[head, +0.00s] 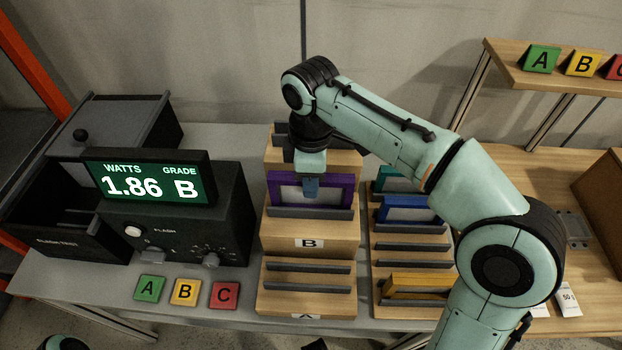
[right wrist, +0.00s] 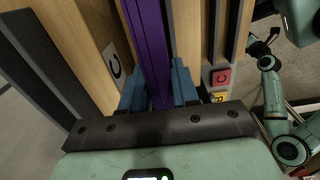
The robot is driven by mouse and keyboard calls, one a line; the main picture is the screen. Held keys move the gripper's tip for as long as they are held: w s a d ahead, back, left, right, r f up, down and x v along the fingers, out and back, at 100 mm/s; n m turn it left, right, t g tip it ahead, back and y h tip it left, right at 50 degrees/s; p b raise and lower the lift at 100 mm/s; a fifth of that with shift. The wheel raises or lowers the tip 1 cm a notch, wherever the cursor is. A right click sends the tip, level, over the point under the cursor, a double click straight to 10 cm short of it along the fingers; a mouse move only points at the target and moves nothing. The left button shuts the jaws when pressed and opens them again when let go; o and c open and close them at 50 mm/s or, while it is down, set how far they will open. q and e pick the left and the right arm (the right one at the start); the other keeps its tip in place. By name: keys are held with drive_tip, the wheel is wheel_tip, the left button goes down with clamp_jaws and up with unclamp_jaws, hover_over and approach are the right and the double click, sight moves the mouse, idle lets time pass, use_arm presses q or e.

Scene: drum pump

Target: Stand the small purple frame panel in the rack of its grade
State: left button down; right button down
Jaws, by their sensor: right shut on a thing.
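The small purple frame panel (head: 342,188) stands upright on the B step of the stepped wooden rack (head: 268,240). Its lower edge is hidden behind a grey slat, so I cannot tell whether it is fully seated. My right gripper (head: 311,186) is shut on the panel's upper edge from above. In the right wrist view the blue fingers (right wrist: 160,88) clasp the purple panel (right wrist: 147,40) from both sides. The tester display (head: 147,183) reads 1.86 watts, grade B. My left arm shows in the right wrist view (right wrist: 270,85); its gripper's state is unclear.
A second rack (head: 412,257) to the right holds blue, teal and yellow frames. Green A (head: 150,288), yellow B (head: 185,292) and red C (head: 224,295) tiles lie in front of the tester. The rack's A step has empty slots. A wooden shelf (head: 500,66) stands at upper right.

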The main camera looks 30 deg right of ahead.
drive_tip(key=shift+f, duration=0.1)
drive_tip(key=c, duration=0.8)
unclamp_jaws()
drive_tip(key=shift+c, duration=0.2)
wheel_tip(320, 180, up, 12)
drive_tip(key=p, duration=0.4)
drive_tip(key=shift+r, duration=0.2)
